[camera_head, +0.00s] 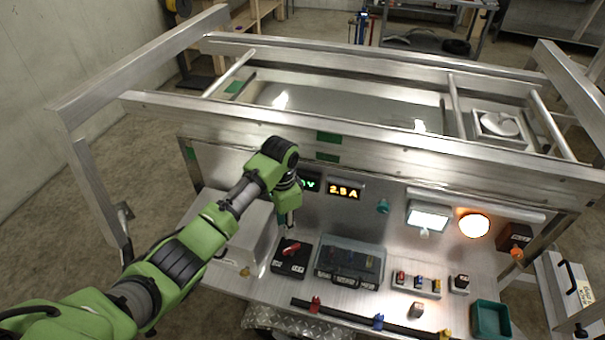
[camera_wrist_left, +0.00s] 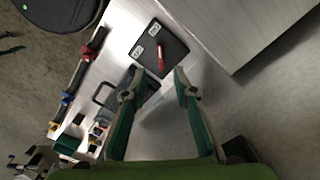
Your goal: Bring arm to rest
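My left arm is green with dark joints and comes in from the lower left of the head view. It reaches over the work panel of the aluminium trailer frame. My left gripper (camera_head: 288,212) hangs pointing down above the bench, just above and behind a black switch box (camera_head: 291,258) with a red lever. In the left wrist view the two green fingers of my left gripper (camera_wrist_left: 157,82) stand apart with nothing between them. The black switch box (camera_wrist_left: 158,50) lies beyond the fingertips there. My right arm and gripper are not in view.
A grey metal box (camera_head: 238,235) stands close left of the gripper. A transparent-lidded case (camera_head: 349,262), small coloured parts and a green bin (camera_head: 491,319) are to the right. The aluminium rail (camera_head: 400,148) runs behind the arm. Open floor lies at the left.

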